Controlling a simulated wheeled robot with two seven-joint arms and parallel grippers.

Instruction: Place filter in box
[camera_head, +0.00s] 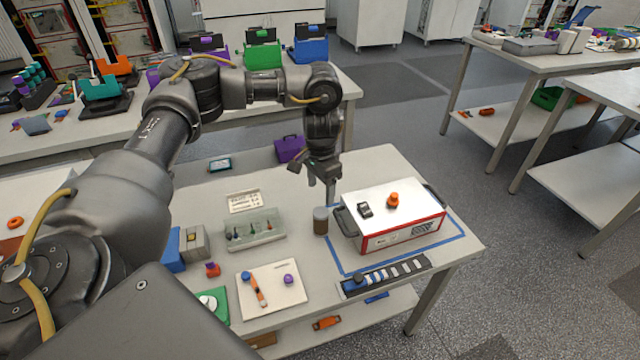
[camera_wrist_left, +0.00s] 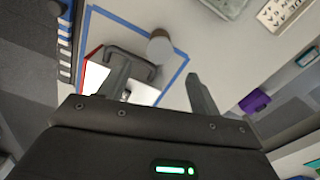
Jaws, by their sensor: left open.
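The fingers also show in the left wrist view (camera_wrist_left: 158,88). A grey open-topped bin (camera_head: 268,239) holds small parts. Which container is the task's box is not clear. My right gripper is not in view.
Blue tape (camera_head: 460,242) outlines the unit's area. A black strip with several pale slots (camera_head: 395,273) lies in front. A white plate (camera_head: 284,302) with small parts and a blue-grey block (camera_head: 194,242) are left. A purple case (camera_head: 289,148) sits behind. Table surface behind the unit is clear.

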